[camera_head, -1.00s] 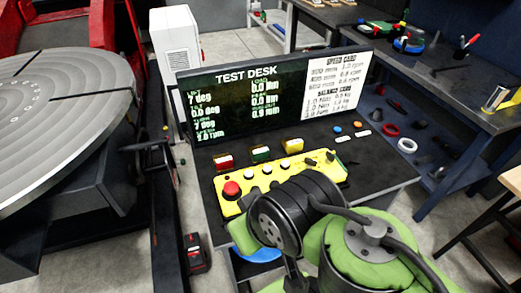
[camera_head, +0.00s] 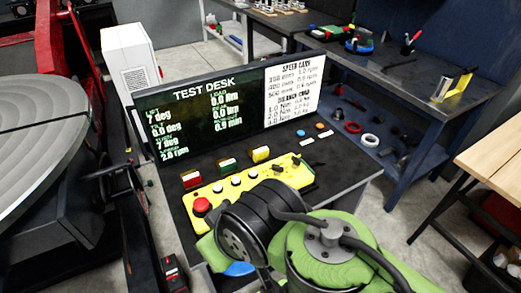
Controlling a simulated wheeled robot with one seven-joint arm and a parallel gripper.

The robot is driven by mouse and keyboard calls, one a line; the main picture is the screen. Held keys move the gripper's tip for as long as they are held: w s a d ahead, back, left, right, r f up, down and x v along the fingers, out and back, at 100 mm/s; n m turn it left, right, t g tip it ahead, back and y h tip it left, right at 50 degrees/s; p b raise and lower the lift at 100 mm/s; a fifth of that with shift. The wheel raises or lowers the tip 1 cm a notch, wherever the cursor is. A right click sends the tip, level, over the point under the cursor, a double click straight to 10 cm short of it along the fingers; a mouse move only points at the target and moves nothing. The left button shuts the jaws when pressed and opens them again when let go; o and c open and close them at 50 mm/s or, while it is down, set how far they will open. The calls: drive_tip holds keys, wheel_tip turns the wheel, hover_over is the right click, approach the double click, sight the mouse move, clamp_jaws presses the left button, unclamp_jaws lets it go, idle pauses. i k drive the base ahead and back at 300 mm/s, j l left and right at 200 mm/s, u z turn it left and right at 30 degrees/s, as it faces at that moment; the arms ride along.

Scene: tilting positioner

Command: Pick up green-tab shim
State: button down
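Three small blocks stand in a row on the dark test desk, between the display board and the yellow control panel. The left one is red (camera_head: 191,179), the middle one is green (camera_head: 227,165) and the right one is yellow (camera_head: 260,153). The green one looks like the green-tab shim; its details are too small to make out. It stands upright or nearly so, with nothing touching it that I can see. My green and black arm covers the lower middle of the view, in front of the control panel. My gripper does not show.
The yellow control panel (camera_head: 228,191) with a red button (camera_head: 201,204) lies in front of the blocks. The display board (camera_head: 215,108) rises behind them. A large round table (camera_head: 30,140) is at left. A dark workbench (camera_head: 395,85) and a wooden-topped table (camera_head: 500,160) are at right.

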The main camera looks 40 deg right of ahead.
sight(226, 165)
drive_tip(key=l+u, duration=0.15)
drive_tip(key=u, duration=0.25)
drive_tip(key=l+u, duration=0.15)
drive_tip(key=u, duration=0.25)
drive_tip(key=l+u, duration=0.15)
drive_tip(key=u, duration=0.25)
drive_tip(key=l+u, duration=0.1)
drive_tip(key=u, duration=0.35)
drive_tip(key=l+u, duration=0.15)
drive_tip(key=u, duration=0.25)
